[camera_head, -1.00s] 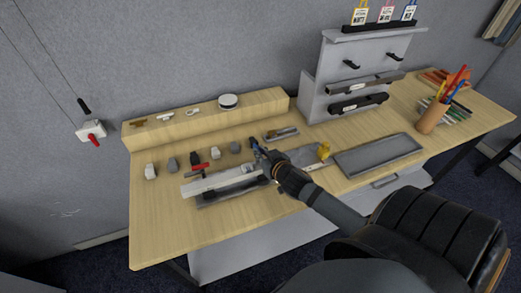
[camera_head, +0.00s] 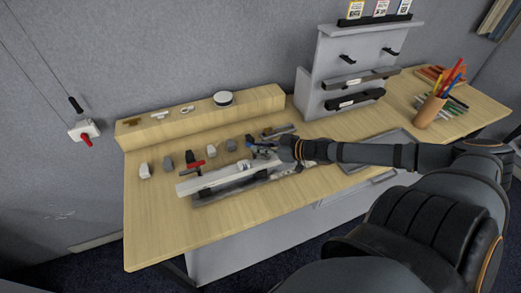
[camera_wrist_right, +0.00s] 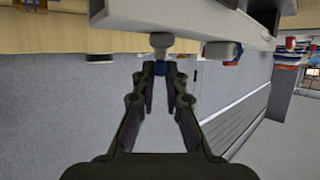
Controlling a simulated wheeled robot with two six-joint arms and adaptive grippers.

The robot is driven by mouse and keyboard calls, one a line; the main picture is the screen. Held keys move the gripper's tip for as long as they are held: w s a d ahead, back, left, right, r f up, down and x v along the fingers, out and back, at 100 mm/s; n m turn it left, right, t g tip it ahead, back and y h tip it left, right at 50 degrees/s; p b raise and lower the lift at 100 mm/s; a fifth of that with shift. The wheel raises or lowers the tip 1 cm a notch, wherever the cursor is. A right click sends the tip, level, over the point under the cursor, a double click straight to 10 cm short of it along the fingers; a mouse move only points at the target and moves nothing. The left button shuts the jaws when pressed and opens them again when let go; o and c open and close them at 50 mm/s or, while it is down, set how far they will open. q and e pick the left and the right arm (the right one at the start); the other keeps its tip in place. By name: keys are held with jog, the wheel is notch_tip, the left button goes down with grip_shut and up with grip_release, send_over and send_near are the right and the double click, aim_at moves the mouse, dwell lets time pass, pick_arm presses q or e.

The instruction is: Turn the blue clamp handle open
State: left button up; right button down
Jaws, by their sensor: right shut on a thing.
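My right gripper (camera_head: 264,149) reaches in from the right, low over the long grey and white fixture (camera_head: 222,180) on the table. In the right wrist view its two fingers (camera_wrist_right: 160,80) are closed in on the blue clamp handle (camera_wrist_right: 160,67), which shows between the tips below a pale grey knob. In the head view only a small bit of blue shows at the fingertips, and the fingers hide most of the clamp. A red-handled clamp (camera_head: 195,163) stands further left on the fixture; its red part also shows in the wrist view (camera_wrist_right: 232,56). My left gripper is out of view.
Several small grey and dark blocks (camera_head: 144,171) stand in a row behind the fixture. A wooden ledge (camera_head: 205,117) runs along the wall. A grey tray (camera_head: 402,137) lies to the right, partly behind my arm, with a pen cup (camera_head: 430,111) beyond. The table's front left is clear.

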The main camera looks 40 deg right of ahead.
jog(key=shift+w+d+f+n+g+y+b, duration=0.1)
jog(key=shift+d+n+g+y+b, duration=0.1)
jog(key=shift+n+g+y+b, duration=0.55)
jog(key=shift+w+d+f+n+g+y+b, duration=0.15)
jog(key=shift+n+g+y+b, duration=0.2)
jog(key=shift+n+y+b, duration=0.65)
jog(key=n+g+y+b, duration=0.1)
jog(key=b, duration=0.2)
jog(key=n+g+y+b, duration=0.1)
jog(key=n+b, duration=0.1)
jog(key=b, duration=0.2)
jog(key=shift+w+d+f+g, duration=0.1)
jog(key=shift+w+d+g, duration=0.1)
jog(key=shift+g, duration=0.2)
jog(key=shift+w+r+n+g+b, duration=0.1)
jog(key=shift+r+n+g+b, duration=0.35)
jog(key=shift+b, duration=0.35)
jog(key=shift+f, duration=0.1)
jog(key=c, duration=1.4)
grip_release()
